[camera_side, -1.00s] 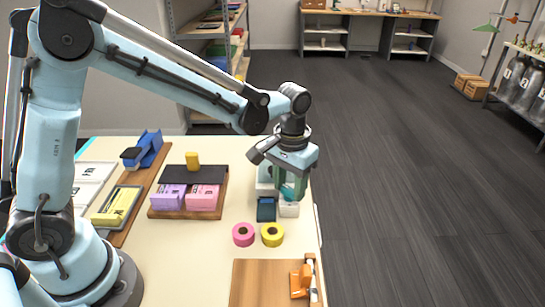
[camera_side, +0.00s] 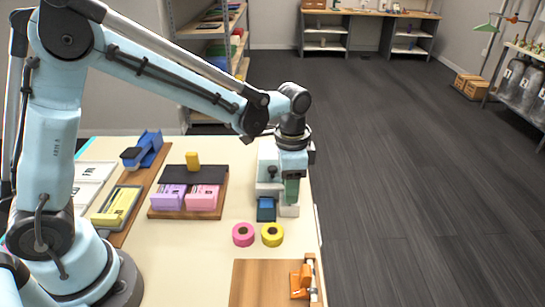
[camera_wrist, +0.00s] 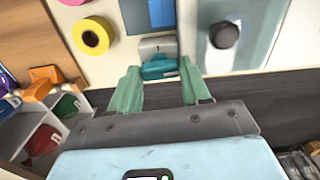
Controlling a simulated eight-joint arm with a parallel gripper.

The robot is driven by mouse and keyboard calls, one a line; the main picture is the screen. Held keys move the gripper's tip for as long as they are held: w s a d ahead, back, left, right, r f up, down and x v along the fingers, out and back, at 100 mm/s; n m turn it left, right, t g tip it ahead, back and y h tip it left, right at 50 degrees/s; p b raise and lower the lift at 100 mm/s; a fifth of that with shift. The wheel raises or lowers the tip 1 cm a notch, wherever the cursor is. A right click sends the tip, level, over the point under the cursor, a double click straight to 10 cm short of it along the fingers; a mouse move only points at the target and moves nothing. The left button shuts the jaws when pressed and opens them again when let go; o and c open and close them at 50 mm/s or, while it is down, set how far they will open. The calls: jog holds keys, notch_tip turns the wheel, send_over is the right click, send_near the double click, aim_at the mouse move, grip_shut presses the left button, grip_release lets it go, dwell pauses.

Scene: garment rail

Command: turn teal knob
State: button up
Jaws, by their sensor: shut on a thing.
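The teal knob (camera_wrist: 158,68) shows in the wrist view, set against a small grey block marked 1 (camera_wrist: 158,46). My gripper (camera_wrist: 158,80) has two green fingers, one on each side of the knob, and is shut on it. The fingertips hide the knob's ends. In the side view, my gripper (camera_side: 291,190) points down at the right end of the pale device (camera_side: 266,160); the knob is hidden there.
A dark round knob (camera_wrist: 224,35) stands on the device near my gripper. A blue panel (camera_side: 266,210) is just left of the fingers. Pink tape (camera_side: 243,234) and yellow tape (camera_side: 272,234) lie in front. The table's right edge is close by.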

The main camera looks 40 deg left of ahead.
jog(key=shift+m, duration=0.4)
jog(key=o, duration=1.1)
jog(key=shift+c, duration=0.2)
notch_tip(320, 180, up, 12)
jog(key=shift+s, duration=0.1)
jog(key=s+a+f+n+t, duration=0.3)
jog(key=s+a+n+t, duration=0.4)
jog(key=s, duration=0.4)
jog(key=shift+s+a+n, duration=0.2)
jog(key=shift+a+n, duration=0.6)
jog(key=shift+n, duration=0.2)
